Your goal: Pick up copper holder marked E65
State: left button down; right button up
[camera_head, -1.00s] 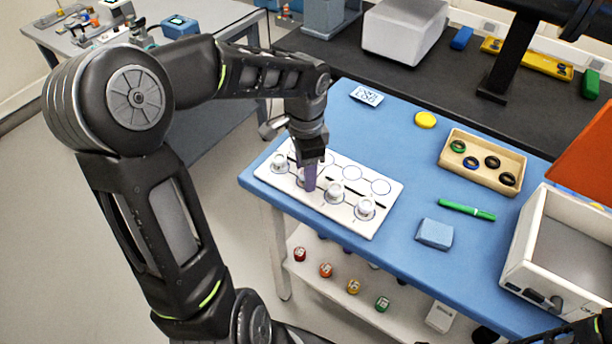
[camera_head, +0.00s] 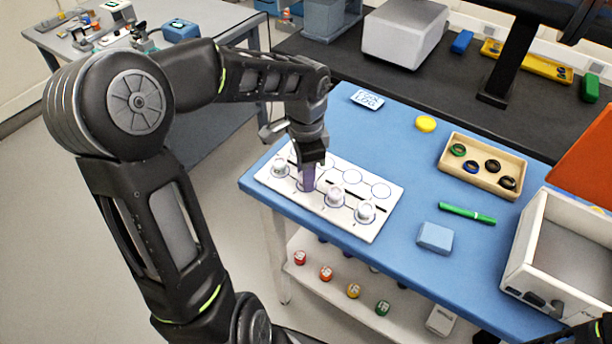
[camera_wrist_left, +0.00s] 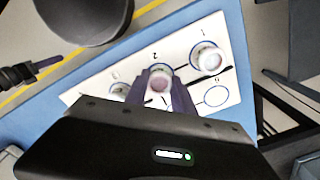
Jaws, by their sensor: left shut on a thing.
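A white board (camera_head: 376,233) with numbered circles lies at the near left of the blue table. My left gripper (camera_head: 307,185) points down over it, its purple fingers shut on a small holder at circle 2. In the left wrist view this holder's pinkish top (camera_wrist_left: 161,80) shows between the fingers; I cannot read a mark on it or tell whether it touches the board. Other silvery holders stand at circle 1 (camera_head: 280,165), circle 3 (camera_head: 335,196) and beyond it (camera_head: 366,211). My right gripper is not in view.
A blue block (camera_head: 435,237), a green pen (camera_head: 467,213), a yellow disc (camera_head: 426,124) and a tray of rings (camera_head: 450,150) lie right of the board. A white open box (camera_head: 517,265) stands at the right edge. Several coloured pieces stand on the lower shelf (camera_head: 325,300).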

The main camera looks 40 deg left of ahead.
pick_arm(q)
notch_tip(320, 180, up, 10)
dwell(0.4)
dwell(0.5)
